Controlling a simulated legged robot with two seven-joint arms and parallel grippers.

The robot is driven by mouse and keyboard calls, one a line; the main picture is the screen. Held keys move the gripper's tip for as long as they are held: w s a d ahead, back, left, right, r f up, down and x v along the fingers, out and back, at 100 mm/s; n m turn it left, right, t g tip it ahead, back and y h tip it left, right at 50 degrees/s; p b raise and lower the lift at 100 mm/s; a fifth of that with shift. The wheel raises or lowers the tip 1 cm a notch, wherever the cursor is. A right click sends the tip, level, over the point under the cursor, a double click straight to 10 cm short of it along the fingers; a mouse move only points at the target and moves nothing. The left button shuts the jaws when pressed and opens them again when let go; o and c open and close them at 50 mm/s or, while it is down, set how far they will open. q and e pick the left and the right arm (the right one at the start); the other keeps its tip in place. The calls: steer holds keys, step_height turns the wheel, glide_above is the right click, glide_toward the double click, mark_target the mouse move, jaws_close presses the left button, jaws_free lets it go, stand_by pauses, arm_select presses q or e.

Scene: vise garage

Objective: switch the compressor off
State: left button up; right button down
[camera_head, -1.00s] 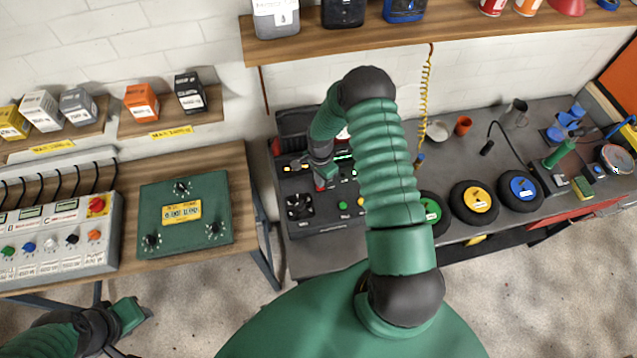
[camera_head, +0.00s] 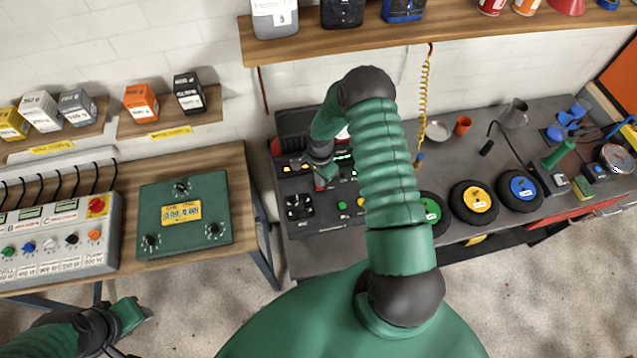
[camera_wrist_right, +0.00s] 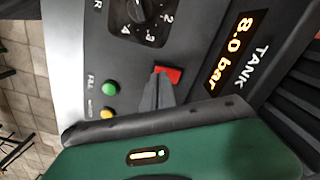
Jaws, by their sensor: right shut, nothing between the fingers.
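The compressor (camera_head: 302,228) is a dark console on the grey bench, with lit displays, a round dial and green and yellow buttons. The right wrist view shows its panel (camera_wrist_right: 75,50) close up, with an orange "8.0 bar" TANK readout (camera_wrist_right: 238,52) and a red switch (camera_wrist_right: 172,74). My right gripper (camera_head: 321,182) is over the compressor panel. Its closed fingertips (camera_wrist_right: 158,84) are at the red switch and partly cover it; I cannot tell whether they touch. My left gripper (camera_head: 134,314) is low at the left, away from the compressor; its jaws are unclear.
A green timer box (camera_head: 186,244) and a grey control unit (camera_head: 62,258) stand on the wooden table at left. Labelled round discs (camera_head: 474,203) line the bench's front edge at right. A wooden shelf (camera_head: 450,31) with containers hangs above. A yellow coiled hose (camera_head: 424,100) hangs behind my right arm.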

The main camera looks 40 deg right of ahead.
steer(key=shift+f+b, duration=0.85)
steer(key=shift+f, duration=0.05)
stand_by(0.4)
steer(key=shift+s, duration=0.1)
steer(key=shift+r+p, duration=0.3)
steer(key=shift+r, duration=0.05)
steer(key=shift+r+p, duration=0.6)
steer(key=shift+r, duration=0.2)
steer(key=shift+r+p, duration=1.55)
steer(key=shift+r, duration=0.85)
